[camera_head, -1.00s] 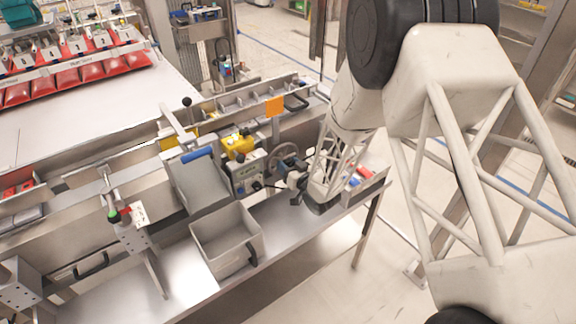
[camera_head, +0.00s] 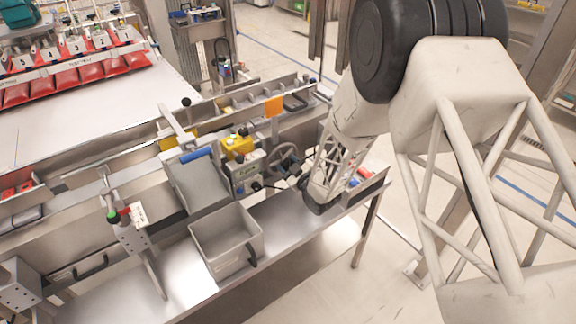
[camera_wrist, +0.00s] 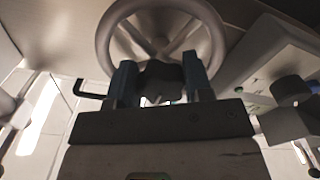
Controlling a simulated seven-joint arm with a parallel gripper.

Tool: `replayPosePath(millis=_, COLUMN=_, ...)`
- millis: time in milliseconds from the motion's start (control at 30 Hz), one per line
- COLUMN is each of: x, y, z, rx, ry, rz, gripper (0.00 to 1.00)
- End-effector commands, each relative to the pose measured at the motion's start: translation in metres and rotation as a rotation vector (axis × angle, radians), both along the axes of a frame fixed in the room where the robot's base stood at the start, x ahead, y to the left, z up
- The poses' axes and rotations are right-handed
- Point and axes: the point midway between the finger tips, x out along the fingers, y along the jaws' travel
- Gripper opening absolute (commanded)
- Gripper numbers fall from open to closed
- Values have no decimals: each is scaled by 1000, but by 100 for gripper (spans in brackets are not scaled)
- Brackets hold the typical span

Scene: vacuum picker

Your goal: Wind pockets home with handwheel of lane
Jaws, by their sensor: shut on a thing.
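The grey spoked handwheel (camera_head: 281,151) stands on the front of the lane, right of the small control box. It fills the upper middle of the wrist view (camera_wrist: 103,38). My gripper (camera_wrist: 160,80) is at the lower rim of the wheel. Its two blue-grey fingers stand on either side of a dark lobed knob (camera_wrist: 160,84) and are shut on it. In the head view my gripper (camera_head: 291,167) is small and partly merges with the wheel. The pockets that the wheel moves cannot be made out clearly.
A control box (camera_head: 247,172) with a yellow unit (camera_head: 238,146) above it stands left of the wheel. A grey open bin (camera_head: 226,240) sits on the steel shelf in front. An orange plate (camera_head: 274,107) stands behind the wheel. Red and blue items lie to the right.

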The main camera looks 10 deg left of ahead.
Motion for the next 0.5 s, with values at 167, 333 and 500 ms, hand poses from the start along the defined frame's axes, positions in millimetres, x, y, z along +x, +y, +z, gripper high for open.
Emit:
replayPosePath(millis=167, x=-1, y=0, z=-1, rx=-5, ry=-2, rz=0, gripper=23)
replayPosePath(millis=333, x=-1, y=0, z=-1, rx=-4, ry=-3, rz=0, gripper=23)
replayPosePath(millis=500, x=-1, y=0, z=-1, rx=-4, ry=-2, rz=0, gripper=69)
